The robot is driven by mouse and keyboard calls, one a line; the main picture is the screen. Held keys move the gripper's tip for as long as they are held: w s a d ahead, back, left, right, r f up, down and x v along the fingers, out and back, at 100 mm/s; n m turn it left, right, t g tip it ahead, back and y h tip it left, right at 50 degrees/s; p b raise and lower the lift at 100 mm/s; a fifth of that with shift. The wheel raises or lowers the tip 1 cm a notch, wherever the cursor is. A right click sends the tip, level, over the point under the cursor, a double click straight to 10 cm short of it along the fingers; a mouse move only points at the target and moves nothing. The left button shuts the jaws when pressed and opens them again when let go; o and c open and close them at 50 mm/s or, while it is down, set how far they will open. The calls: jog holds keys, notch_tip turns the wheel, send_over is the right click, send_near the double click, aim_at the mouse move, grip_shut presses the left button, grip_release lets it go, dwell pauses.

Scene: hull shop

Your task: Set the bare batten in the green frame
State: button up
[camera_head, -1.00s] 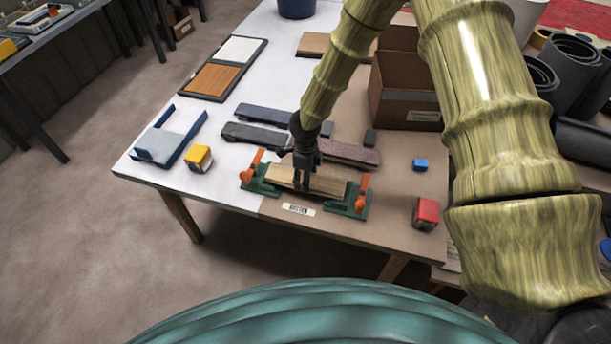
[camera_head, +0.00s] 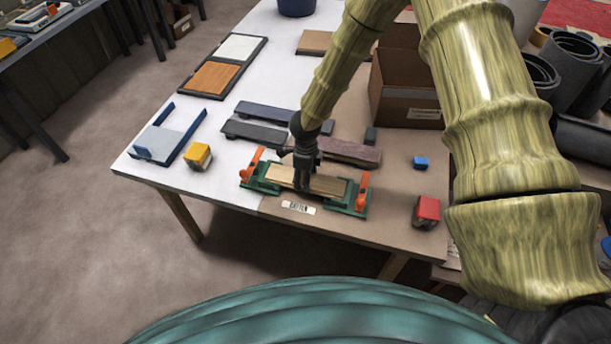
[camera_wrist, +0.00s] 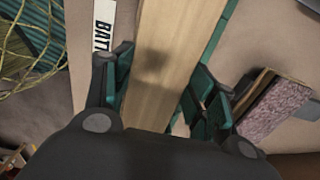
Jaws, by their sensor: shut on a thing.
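The bare batten (camera_head: 330,185) is a pale wooden strip lying lengthwise along the green frame (camera_head: 345,209), between its two end pieces with orange clamps. It looks level and low in the frame; I cannot tell whether it touches the bottom. My gripper (camera_head: 302,184) points down and is shut on the batten near its middle. In the wrist view the batten (camera_wrist: 176,48) runs between my gripper's fingers (camera_wrist: 160,112), and green parts of the frame (camera_wrist: 223,42) show along its side. The contact at the fingertips is partly hidden.
A label (camera_head: 298,208) lies in front of the frame. Dark and purplish covered strips (camera_head: 345,152) lie just behind it. A yellow block (camera_head: 198,156) and blue-walled tray (camera_head: 165,142) are left; a red block (camera_head: 426,211) and blue block (camera_head: 420,162) right. A cardboard box (camera_head: 403,98) stands behind.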

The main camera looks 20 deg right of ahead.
jog(key=shift+f, duration=0.55)
dwell(0.9)
jog(key=o, duration=1.2)
jog(key=shift+r+p, duration=2.5)
jog(key=shift+r, duration=1.05)
jog(key=shift+s+f, duration=0.1)
